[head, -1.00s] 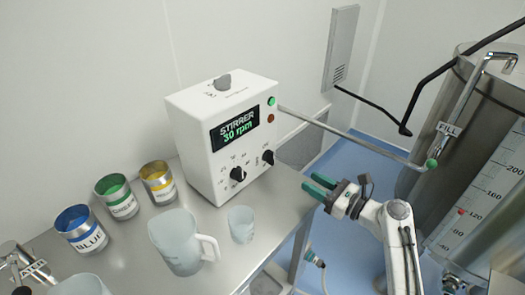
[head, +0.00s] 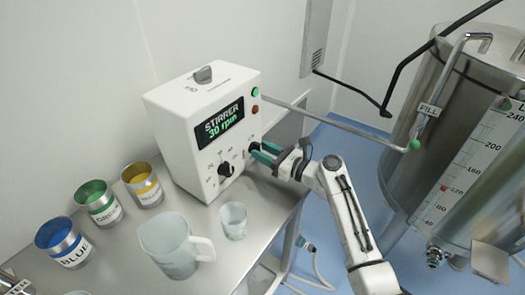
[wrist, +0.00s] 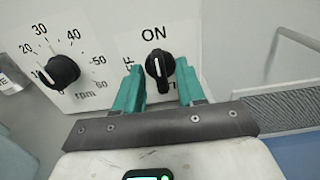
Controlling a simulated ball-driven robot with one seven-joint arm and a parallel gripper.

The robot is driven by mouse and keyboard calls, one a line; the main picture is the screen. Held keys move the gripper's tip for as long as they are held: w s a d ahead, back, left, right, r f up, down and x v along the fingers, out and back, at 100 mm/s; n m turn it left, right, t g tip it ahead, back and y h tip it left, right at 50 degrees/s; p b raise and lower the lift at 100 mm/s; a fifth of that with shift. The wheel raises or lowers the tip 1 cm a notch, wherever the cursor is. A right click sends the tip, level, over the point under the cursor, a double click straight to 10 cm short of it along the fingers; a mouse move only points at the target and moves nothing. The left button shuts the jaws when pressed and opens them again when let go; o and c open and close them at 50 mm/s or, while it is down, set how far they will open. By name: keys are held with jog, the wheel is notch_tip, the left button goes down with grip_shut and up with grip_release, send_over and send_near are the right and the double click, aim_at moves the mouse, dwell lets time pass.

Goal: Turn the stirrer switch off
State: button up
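The white stirrer box (head: 190,150) stands on the steel table, and its lit display (head: 219,124) reads "STIRRER 30 rpm". The black on/off switch (wrist: 158,68) is upright in the wrist view, in line with the "ON" mark above it. Part of an "OFF" label shows at its left. My gripper (wrist: 160,80) has its green fingers open, one on each side of the switch, with small gaps. In the head view my gripper (head: 262,153) is at the box's lower right front and largely hides the switch.
The black rpm knob (wrist: 62,71) is left of the switch, and it also shows in the head view (head: 225,169). A beaker (head: 233,221), a jug (head: 174,245) and paint cans (head: 98,202) stand on the table. A metal pipe (head: 340,122) runs above my arm to the tank (head: 420,130).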

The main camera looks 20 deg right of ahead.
jog(key=shift+w+a, duration=0.3)
grip_shut()
dwell(0.3)
